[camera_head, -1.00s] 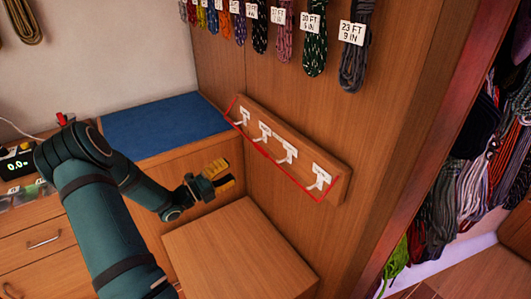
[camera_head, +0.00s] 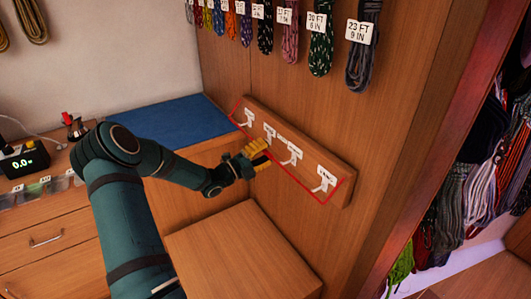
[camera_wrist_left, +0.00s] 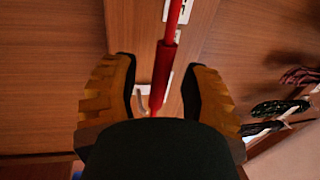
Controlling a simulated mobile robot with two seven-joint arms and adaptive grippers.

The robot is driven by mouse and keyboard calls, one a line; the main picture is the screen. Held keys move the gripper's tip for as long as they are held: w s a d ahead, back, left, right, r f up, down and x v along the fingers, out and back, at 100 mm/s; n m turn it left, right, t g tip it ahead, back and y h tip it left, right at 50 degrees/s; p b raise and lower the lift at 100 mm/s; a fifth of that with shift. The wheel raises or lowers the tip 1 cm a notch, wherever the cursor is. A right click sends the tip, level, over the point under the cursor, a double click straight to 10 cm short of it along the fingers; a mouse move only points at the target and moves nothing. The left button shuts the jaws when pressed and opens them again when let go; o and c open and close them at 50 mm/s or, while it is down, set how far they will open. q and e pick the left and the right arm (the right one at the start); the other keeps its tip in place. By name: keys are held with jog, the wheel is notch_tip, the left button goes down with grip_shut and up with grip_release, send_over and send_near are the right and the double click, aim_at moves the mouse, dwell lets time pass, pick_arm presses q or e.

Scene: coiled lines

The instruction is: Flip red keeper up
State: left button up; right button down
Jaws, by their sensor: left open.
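The red keeper (camera_head: 290,175) is a thin red bar running along the front of a wooden hook rail (camera_head: 340,172) on the wall panel, low across the white hooks (camera_head: 294,155). My left gripper (camera_head: 260,157) is open, with its yellow fingers at the bar's middle-left stretch, hiding part of it. In the left wrist view, the keeper (camera_wrist_left: 164,75), with a thicker red sleeve, runs between the two open fingers. A gap shows on both sides, so the fingers do not grip it. A white hook (camera_wrist_left: 143,92) shows behind. My right gripper is not in view.
Coiled ropes with length tags (camera_head: 318,45) hang above the rail. A wooden box top (camera_head: 240,250) lies below the gripper. A blue mat (camera_head: 165,122) covers the bench to the left. More ropes (camera_head: 460,205) hang at the right.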

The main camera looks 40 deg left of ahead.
pick_arm(q)
jog(key=shift+w, duration=0.25)
grip_shut()
jog(key=shift+s+r, duration=0.1)
jog(key=shift+r, duration=0.1)
